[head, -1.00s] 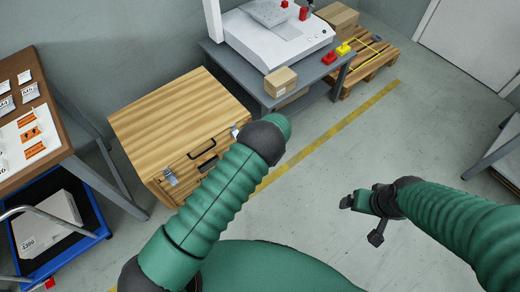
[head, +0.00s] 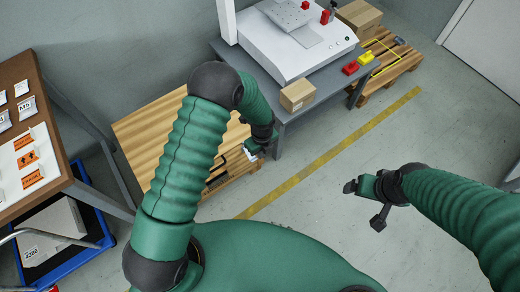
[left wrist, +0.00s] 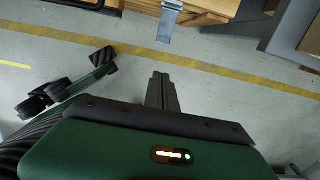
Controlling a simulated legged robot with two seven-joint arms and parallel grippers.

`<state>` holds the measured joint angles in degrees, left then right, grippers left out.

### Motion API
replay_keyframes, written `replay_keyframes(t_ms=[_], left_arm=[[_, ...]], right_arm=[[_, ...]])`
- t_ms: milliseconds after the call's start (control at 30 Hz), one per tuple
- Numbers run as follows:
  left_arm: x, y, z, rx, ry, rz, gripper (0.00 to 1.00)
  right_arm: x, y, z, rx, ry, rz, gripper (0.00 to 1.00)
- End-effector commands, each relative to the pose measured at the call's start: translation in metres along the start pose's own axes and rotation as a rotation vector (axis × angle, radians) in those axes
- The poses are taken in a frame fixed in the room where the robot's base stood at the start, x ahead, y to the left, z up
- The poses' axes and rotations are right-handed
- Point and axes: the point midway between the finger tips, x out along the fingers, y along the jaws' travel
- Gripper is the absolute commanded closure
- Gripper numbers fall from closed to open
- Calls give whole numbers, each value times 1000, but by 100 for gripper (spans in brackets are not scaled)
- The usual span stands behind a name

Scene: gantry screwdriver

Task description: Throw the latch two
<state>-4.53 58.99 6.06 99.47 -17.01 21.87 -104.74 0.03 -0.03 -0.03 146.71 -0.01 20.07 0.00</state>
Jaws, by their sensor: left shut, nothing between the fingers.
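A wooden chest (head: 150,125) stands on the floor at the left in the head view, partly hidden behind my left arm. A metal latch (head: 250,154) shows at the right end of its front. It also appears in the left wrist view as a metal latch (left wrist: 168,22) hanging from the wooden edge. My left gripper (head: 256,150) is beside this latch. In the left wrist view its fingers (left wrist: 160,82) are shut and empty, with a gap in the picture below the latch. My right gripper (head: 364,200) is open and empty over the floor.
A grey bench (head: 285,110) with a white machine (head: 290,40) and a small carton (head: 297,96) stands behind the chest. A wooden pallet (head: 385,75) is farther right. A label table (head: 55,190) is at left. The floor right of the chest is clear.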

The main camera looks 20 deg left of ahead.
Motion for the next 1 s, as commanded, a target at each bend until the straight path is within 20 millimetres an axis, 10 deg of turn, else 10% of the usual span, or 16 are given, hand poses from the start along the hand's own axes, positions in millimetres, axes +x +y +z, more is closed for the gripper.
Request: replay_keyframes(t_ms=[400,1000], left_arm=[[88,0,14,-6,-2,0,100],[98,-1,27,-3,-4,0,100]], right_arm=[[38,0,9,-1,0,0,14],[44,0,10,-1,1,0,14]])
